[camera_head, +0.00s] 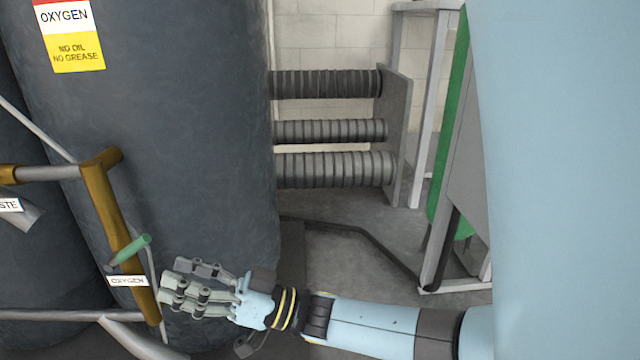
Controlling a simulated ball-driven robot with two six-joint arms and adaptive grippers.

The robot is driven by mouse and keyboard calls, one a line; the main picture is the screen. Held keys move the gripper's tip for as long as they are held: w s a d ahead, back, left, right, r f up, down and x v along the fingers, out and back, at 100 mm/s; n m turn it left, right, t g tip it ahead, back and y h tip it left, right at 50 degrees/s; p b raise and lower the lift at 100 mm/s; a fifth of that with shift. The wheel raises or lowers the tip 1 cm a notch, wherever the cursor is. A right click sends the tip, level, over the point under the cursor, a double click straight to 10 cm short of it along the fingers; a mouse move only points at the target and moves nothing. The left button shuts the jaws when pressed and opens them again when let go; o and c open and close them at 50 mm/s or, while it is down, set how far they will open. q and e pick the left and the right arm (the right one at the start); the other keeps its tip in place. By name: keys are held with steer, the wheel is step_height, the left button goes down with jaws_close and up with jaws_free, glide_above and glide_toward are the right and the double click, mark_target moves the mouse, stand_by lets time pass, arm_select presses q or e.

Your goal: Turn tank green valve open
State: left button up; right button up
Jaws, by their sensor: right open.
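The handle slants up to the right. The pipe stands in front of a large dark grey tank (190,130) with an "OXYGEN" label. My right gripper (182,283) reaches in from the right, its fingers pointing left. It is open and empty, to the right of and slightly below the handle, and appears apart from it. My left gripper is not in view.
Grey pipes (50,172) and a "STE" tag lie at the left edge. Ribbed hoses (325,130) run from the tank to a grey plate (396,135). A green and grey frame (455,130) stands at the right. Grey floor shows between.

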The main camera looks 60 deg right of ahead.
arm_select(q)
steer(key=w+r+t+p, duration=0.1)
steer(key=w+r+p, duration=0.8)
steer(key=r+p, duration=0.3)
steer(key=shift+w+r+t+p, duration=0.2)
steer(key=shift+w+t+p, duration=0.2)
steer(key=shift+p, duration=0.8)
arm_select(e)
steer(key=s+d+f+m+g+h, duration=0.2)
steer(key=s+d+f+g+h, duration=0.2)
steer(key=s+f, duration=0.4)
steer(key=s+d+f+m+g+h, duration=0.2)
steer(key=s+d+f+g+h, duration=0.1)
steer(key=s+d+f+h, duration=0.3)
steer(key=shift+s+f+m+g+h, duration=0.3)
steer(key=shift+s+f+g+h, duration=0.1)
steer(key=shift+s+f+h, duration=0.6)
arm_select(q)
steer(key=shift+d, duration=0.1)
arm_select(e)
steer(key=shift+s+r, duration=0.1)
steer(key=shift+r, duration=0.05)
